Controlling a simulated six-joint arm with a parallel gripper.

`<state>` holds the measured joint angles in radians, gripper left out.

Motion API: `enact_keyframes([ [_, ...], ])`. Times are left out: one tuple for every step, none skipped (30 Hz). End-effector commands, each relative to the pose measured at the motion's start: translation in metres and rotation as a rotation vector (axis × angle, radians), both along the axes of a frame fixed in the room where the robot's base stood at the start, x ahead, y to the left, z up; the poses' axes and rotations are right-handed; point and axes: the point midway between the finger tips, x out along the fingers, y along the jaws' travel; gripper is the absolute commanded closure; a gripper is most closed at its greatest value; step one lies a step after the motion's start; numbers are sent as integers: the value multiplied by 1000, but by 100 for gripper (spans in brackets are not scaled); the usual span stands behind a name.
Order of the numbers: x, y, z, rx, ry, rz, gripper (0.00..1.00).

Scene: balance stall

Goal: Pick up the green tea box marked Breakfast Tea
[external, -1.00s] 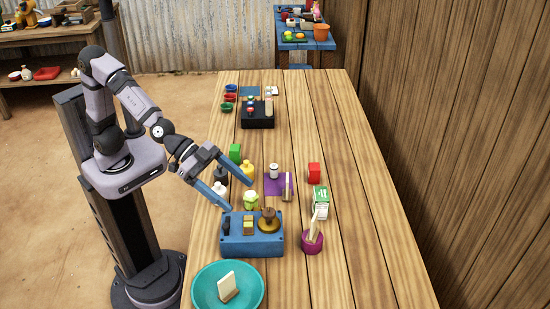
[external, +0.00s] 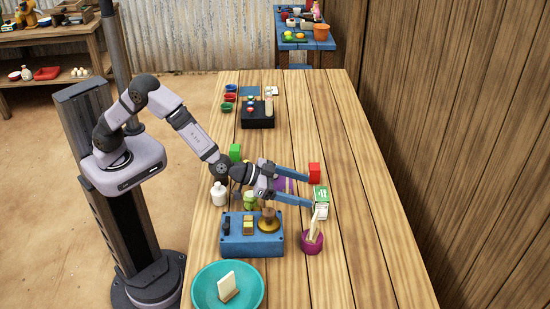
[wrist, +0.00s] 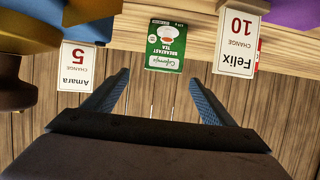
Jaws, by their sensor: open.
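The green and white tea box (external: 320,203) stands upright on the right part of the table. In the wrist view the tea box (wrist: 166,46) shows a green face with "Breakfast Tea" and a cup picture. My gripper (external: 310,191) is open and empty, stretched across the table at the box's left side. In the wrist view the gripper (wrist: 158,82) has one finger on each side of the box's line. The box appears just ahead of the fingertips, more or less centred; contact cannot be told. The near finger overlaps the box's left edge in the external view.
A purple cup (external: 312,243) with pale sticks stands in front. Amara (wrist: 78,66) and Felix (wrist: 237,38) change cards flank the box.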

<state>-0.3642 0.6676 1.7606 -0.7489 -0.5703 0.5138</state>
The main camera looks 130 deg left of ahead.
Motion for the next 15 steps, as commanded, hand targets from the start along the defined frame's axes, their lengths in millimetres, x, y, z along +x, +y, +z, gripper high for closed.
enact_keyframes([
  [-1, 2, -2, -9, -3, 10, 22],
  [-1, 2, -2, -12, -5, 13, 22],
  [-2, 2, -3, -13, -6, 14, 22],
  [-1, 3, -3, -15, -6, 15, 22],
  [-1, 3, -3, -14, -5, 14, 22],
  [0, 4, -4, -13, -5, 14, 22],
  [1, 5, -5, -13, -5, 14, 22],
  [3, 7, -6, -14, -4, 13, 22],
  [5, 8, -7, -14, -4, 13, 22],
  [6, 10, -8, -14, -4, 13, 22],
  [8, 12, -9, -14, -4, 13, 22],
  [10, 13, -10, -14, -4, 13, 22],
  [11, 14, -10, -13, -3, 12, 22],
  [11, 15, -10, -12, -4, 12, 22],
  [12, 16, -11, -12, -4, 11, 22],
])
